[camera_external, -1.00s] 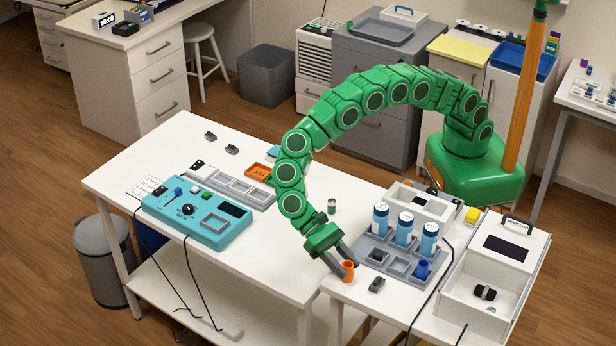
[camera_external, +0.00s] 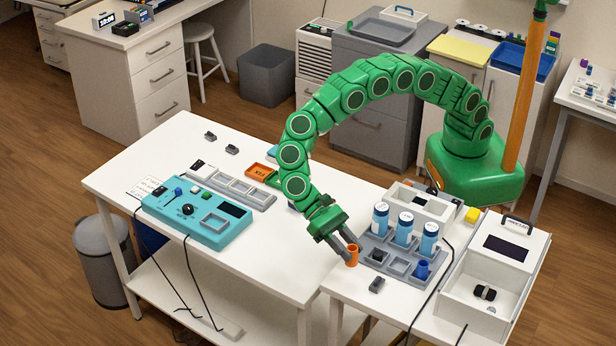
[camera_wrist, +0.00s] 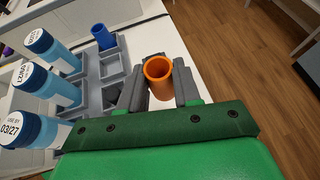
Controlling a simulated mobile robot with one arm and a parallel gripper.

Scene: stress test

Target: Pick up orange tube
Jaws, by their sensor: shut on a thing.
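The orange tube (camera_external: 352,256) is a short open-topped cylinder near the left front corner of the grey rack (camera_external: 398,265). In the wrist view the tube (camera_wrist: 160,76) sits between the two grey fingers of my gripper (camera_wrist: 158,88). My gripper (camera_external: 347,249) is shut on the tube. The tube looks roughly upright, and its hollow inside shows. It appears raised above the white table; the exact gap is hard to tell.
The rack holds several blue-and-white bottles (camera_external: 404,229) and a small blue tube (camera_external: 422,269). A dark grey clip (camera_external: 377,285) lies in front of the rack. A white open box (camera_external: 484,291) stands at right. A teal panel (camera_external: 199,212) sits at left. The front middle of the table is clear.

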